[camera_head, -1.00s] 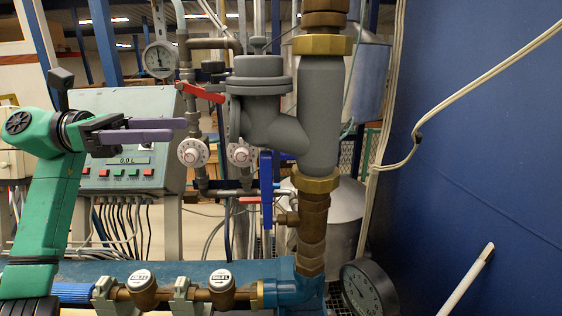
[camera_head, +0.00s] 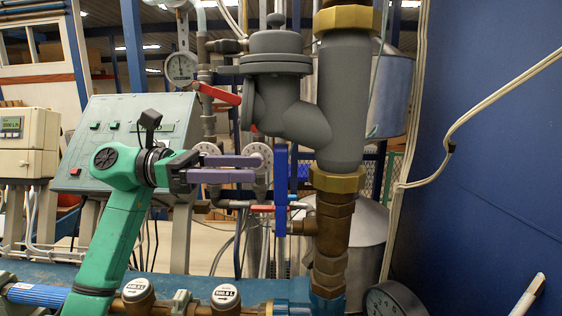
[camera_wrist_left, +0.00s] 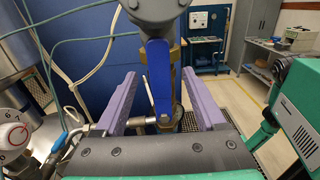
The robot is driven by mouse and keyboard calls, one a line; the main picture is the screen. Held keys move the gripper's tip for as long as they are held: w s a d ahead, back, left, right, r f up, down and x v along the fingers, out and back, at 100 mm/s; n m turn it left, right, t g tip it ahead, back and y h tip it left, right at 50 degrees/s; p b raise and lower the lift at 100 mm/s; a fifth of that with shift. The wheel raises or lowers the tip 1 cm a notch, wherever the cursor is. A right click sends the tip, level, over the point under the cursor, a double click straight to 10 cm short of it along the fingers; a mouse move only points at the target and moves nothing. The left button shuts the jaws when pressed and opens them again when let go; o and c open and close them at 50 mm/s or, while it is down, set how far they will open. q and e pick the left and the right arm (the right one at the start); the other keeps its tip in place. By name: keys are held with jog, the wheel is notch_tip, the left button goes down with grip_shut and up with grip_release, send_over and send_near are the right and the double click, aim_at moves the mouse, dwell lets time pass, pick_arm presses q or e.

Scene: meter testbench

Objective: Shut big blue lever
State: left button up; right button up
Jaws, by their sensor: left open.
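The big blue lever (camera_head: 281,190) hangs upright beside the brass and grey pipe in the head view. It also shows in the left wrist view (camera_wrist_left: 160,80), beyond my fingertips and in line with the gap between them. My left gripper (camera_head: 254,168) is open and empty. Its two purple fingers point right at the lever, with a small gap between the tips and the lever in the head view. My right gripper is in neither current view.
The grey valve body (camera_head: 278,60) and thick pipe (camera_head: 343,100) stand just beyond the lever. A red lever (camera_head: 218,94) is above my gripper. A control box (camera_head: 100,135) stands behind my arm. A blue wall (camera_head: 500,150) closes off the right.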

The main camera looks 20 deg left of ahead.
aim_at(281, 168)
pick_arm(q)
jog(key=p+x, duration=0.1)
jog(key=x, duration=0.4)
jog(key=shift+w+d+r+p, duration=0.2)
jog(key=shift+d+p, duration=0.1)
jog(key=shift+d, duration=0.1)
jog(key=shift+w+d+f, duration=0.1)
jog(key=shift+d+f, duration=0.1)
jog(key=shift+d, duration=0.2)
jog(key=shift+a, duration=0.1)
grip_shut()
dwell(0.5)
